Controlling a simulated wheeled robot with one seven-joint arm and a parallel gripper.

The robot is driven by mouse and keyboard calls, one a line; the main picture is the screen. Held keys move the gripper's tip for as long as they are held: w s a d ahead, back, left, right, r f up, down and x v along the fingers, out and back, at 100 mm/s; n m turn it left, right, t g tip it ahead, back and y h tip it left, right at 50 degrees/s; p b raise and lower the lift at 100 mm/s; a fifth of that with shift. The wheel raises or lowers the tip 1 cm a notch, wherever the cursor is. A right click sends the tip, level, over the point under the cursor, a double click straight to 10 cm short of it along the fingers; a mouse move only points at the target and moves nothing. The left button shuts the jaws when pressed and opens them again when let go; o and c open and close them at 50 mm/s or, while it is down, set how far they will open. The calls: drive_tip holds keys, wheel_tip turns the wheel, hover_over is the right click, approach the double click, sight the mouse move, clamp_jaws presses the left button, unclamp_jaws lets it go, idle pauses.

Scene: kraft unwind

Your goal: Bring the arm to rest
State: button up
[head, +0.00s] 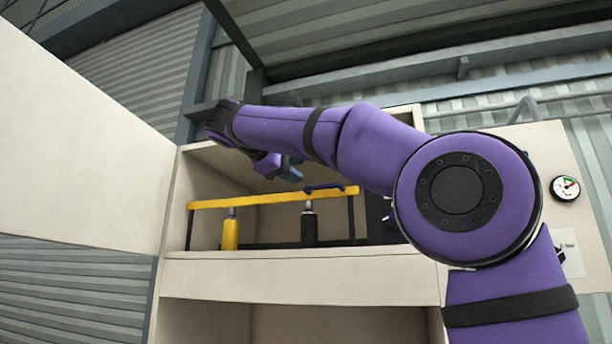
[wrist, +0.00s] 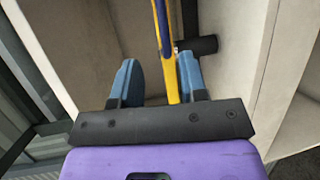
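My purple arm reaches from the right across the head view to the open cabinet. My gripper (head: 291,172) is at the upper part of the cabinet opening, above the yellow bar, partly hidden by my own arm. In the wrist view its two blue fingers (wrist: 157,82) stand wide apart. The yellow bar (wrist: 173,80) and a thin blue piece (wrist: 160,22) run between or just beyond the fingers. I see nothing gripped; whether a finger touches the bar cannot be told.
The yellow bar (head: 260,199) crosses the cabinet on dark posts. A yellow-handled tool (head: 230,232) and a black-handled tool (head: 309,228) hang below it. A dark blue piece (head: 324,188) lies on its right part. The cabinet shelf (head: 290,272) is below. A gauge (head: 565,188) is at right.

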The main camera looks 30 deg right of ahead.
drive_tip(key=shift+s+a+r, duration=0.1)
drive_tip(key=shift+s+a, duration=0.05)
drive_tip(key=shift+a, duration=0.25)
idle(0.3)
drive_tip(key=s+f+m+y, duration=0.1)
drive_tip(key=s+f+y, duration=0.4)
drive_tip(key=f, duration=1.1)
drive_tip(key=s+a+f+m+t+y, duration=0.1)
drive_tip(key=s+f+y, duration=0.4)
drive_tip(key=s+f, duration=0.5)
drive_tip(key=s+a+f+m+y, duration=0.1)
drive_tip(key=s+f+y, duration=0.4)
drive_tip(key=f, duration=1.6)
drive_tip(key=s+m, duration=0.1)
drive_tip(key=s, duration=0.2)
drive_tip(key=shift+a+f, duration=0.2)
drive_tip(key=shift+f, duration=0.2)
drive_tip(key=shift+s, duration=0.1)
